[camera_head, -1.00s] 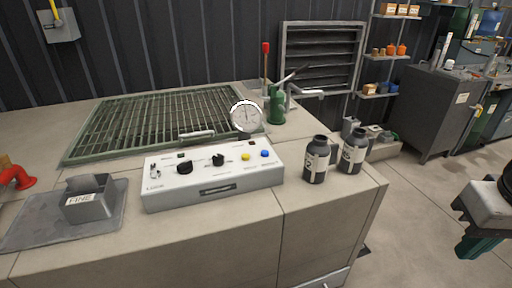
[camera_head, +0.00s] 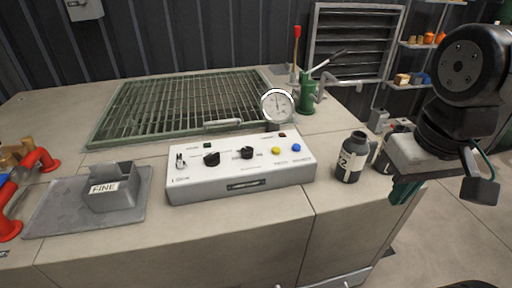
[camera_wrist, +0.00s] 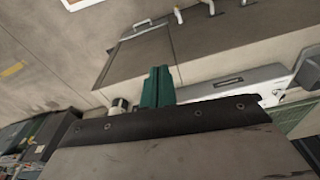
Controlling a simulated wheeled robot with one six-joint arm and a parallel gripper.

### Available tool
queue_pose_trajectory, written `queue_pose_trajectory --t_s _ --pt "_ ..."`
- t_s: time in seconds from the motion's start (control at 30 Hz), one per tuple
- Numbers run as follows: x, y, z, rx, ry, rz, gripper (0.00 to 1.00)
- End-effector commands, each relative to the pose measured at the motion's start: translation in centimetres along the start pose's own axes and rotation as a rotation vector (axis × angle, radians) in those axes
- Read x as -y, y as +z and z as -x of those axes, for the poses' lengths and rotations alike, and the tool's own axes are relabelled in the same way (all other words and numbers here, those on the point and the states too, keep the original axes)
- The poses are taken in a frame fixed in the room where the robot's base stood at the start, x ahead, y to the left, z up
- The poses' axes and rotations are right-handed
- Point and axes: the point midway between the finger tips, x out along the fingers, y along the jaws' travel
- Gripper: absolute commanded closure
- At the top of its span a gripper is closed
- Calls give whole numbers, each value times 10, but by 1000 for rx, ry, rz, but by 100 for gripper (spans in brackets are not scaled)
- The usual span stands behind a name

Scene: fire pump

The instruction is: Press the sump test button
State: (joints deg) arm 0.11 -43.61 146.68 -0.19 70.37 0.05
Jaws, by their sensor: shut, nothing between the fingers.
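A white control box (camera_head: 240,180) lies on the beige bench top. Its top carries a yellow button (camera_head: 275,151) and a blue button (camera_head: 295,147) at the right, and two black knobs (camera_head: 212,159) further left. The printed labels are too small to read, so I cannot tell which button is the sump test. My gripper (camera_head: 403,190) is right of the box, beyond the bottles, and apart from both buttons. Its green fingers (camera_wrist: 157,88) are shut and empty in the wrist view. The box (camera_wrist: 235,82) also shows there, partly hidden by my gripper's body.
A dark bottle (camera_head: 351,158) stands between box and gripper; a second is partly hidden by my gripper. A round gauge (camera_head: 278,105) stands behind the box, with a green hand pump (camera_head: 307,98) beyond. A grey tray (camera_head: 60,212) and red pipe (camera_head: 35,165) are left.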

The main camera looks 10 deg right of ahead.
Motion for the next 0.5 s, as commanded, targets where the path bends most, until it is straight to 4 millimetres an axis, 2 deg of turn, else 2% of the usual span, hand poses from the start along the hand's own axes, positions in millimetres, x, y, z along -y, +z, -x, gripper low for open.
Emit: queue_pose_trajectory --t_s 0.33,0.43,0.5 --pt "0 -3 0 -5 2 -5 100" --pt "0 -21 -2 -31 11 -36 100" --pt "0 -45 -6 -70 23 -79 100"
